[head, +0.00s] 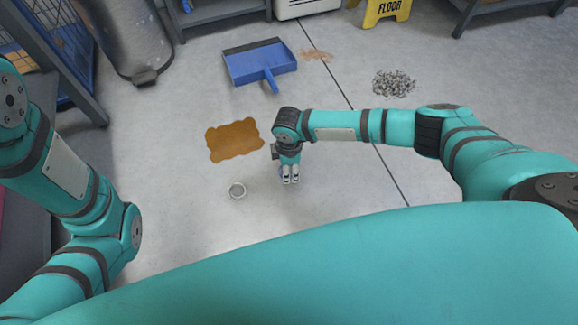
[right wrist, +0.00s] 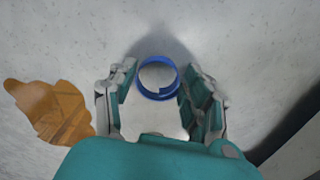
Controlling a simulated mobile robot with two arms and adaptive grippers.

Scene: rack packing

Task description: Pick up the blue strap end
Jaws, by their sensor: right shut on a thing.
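The blue strap (right wrist: 157,97) is curled into a ring and sits between the two fingers of my right gripper (right wrist: 160,85) in the right wrist view. The fingers press on it from either side, and its loose end overlaps at the lower part of the ring. In the head view my right gripper (head: 290,180) points down at the floor near the picture's middle, and the strap is mostly hidden by the fingers. My left arm comes in at the left, but its gripper is out of the picture.
A brown stain (head: 234,139) lies left of the gripper, with a small pale ring (head: 237,184) below it. A blue dustpan (head: 259,62), a grey debris pile (head: 394,83) and a yellow floor sign (head: 387,10) are farther back. Shelving stands at left.

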